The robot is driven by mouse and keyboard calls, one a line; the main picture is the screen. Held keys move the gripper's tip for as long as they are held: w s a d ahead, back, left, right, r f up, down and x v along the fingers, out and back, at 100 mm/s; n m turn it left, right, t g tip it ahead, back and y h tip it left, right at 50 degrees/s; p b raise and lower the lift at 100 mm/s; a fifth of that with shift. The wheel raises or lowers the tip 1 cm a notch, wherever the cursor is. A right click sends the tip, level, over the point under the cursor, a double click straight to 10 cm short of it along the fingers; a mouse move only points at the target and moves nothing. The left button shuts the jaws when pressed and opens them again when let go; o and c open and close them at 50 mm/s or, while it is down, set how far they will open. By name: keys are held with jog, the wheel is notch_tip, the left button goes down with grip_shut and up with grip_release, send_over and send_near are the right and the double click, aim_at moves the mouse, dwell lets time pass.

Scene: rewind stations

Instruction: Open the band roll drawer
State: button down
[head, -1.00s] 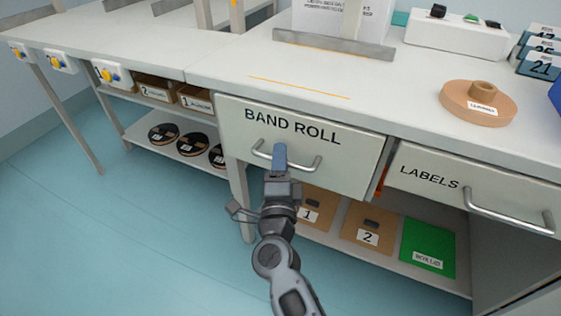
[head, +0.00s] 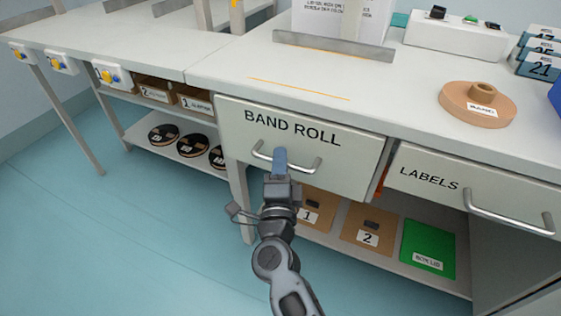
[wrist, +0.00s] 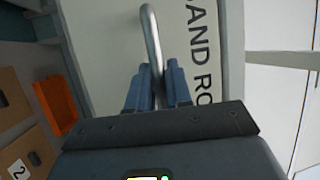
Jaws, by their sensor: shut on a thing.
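The band roll drawer (head: 300,160) has a pale front with black BAND ROLL lettering, under the worktop in the head view. Its metal bar handle (head: 306,166) runs across the front. My gripper (head: 280,160) is at the middle of the handle with its blue fingers. In the wrist view the handle (wrist: 152,35) passes between my two fingers (wrist: 158,88), which are shut on it. The drawer front (wrist: 110,30) fills the view behind them. I cannot tell whether the drawer stands slightly out; its inside is hidden.
The labels drawer (head: 430,180) with its own handle is close on the right. An orange bin (wrist: 55,105) shows in the wrist view. The floor (head: 130,240) at left is clear.

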jog(key=s+a+p, duration=0.4)
jog(key=s, duration=0.8)
jog(key=s+a+p, duration=0.4)
jog(key=s+p, duration=0.1)
jog(key=s, duration=0.7)
jog(key=shift+s+a, duration=0.25)
jog(key=shift+a, duration=0.15)
jog(key=c, duration=1.1)
grip_release()
jog(key=s, duration=0.2)
jog(key=s+f, duration=0.1)
jog(key=s, duration=0.4)
jog(key=shift+s+d+f, duration=0.15)
jog(key=shift+s+f, duration=0.1)
jog(key=shift+s, duration=0.05)
